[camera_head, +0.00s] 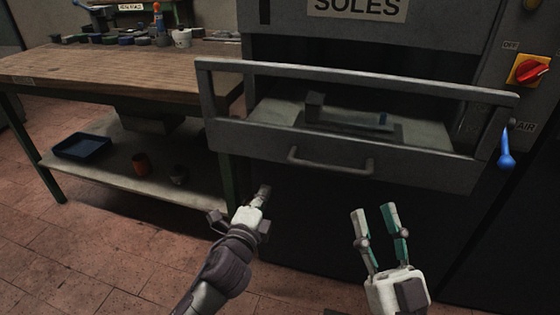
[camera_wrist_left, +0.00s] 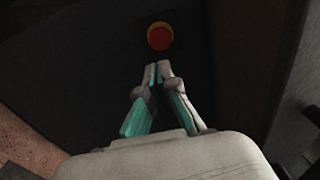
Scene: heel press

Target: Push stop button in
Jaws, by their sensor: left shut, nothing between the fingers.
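The stop button (camera_wrist_left: 160,37) is a round red knob on a yellowish ring, set on the dark face of the press. It shows in the left wrist view, just beyond my left fingertips. In the head view I cannot make it out. My left gripper (camera_wrist_left: 157,66) is shut and empty, its tips pointing toward the button with a small gap in the picture; I cannot tell whether they touch it. In the head view my left gripper (camera_head: 264,190) is low in front of the press, left of the drawer handle. My right gripper (camera_head: 378,210) is open and empty.
The press has a barred drawer (camera_head: 350,150) with a handle (camera_head: 330,164) above my grippers. A red and yellow switch (camera_head: 528,70) and a blue air lever (camera_head: 506,150) are at the right. A wooden workbench (camera_head: 110,65) stands at the left, with open tiled floor before it.

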